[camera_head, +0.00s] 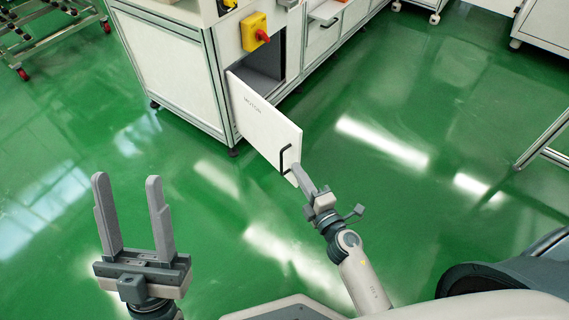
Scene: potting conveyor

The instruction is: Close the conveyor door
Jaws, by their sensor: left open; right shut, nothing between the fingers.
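The conveyor door (258,119) is a white panel with dark lettering, hinged at its left edge on the conveyor cabinet (172,73). It stands swung open toward me, with the dark compartment (267,62) showing behind it. A black handle (284,158) is near its free edge. My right gripper (297,170) is shut, its fingertips at the door's free lower corner beside the handle; I cannot tell whether they touch the door. My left gripper (127,208) is open and empty, raised over the floor at the left, well apart from the door.
A yellow box with a red switch (255,32) is on the cabinet above the compartment. A wheeled metal rack (50,38) stands at the top left. A metal frame (545,140) is at the right edge. The green floor (400,150) right of the door is clear.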

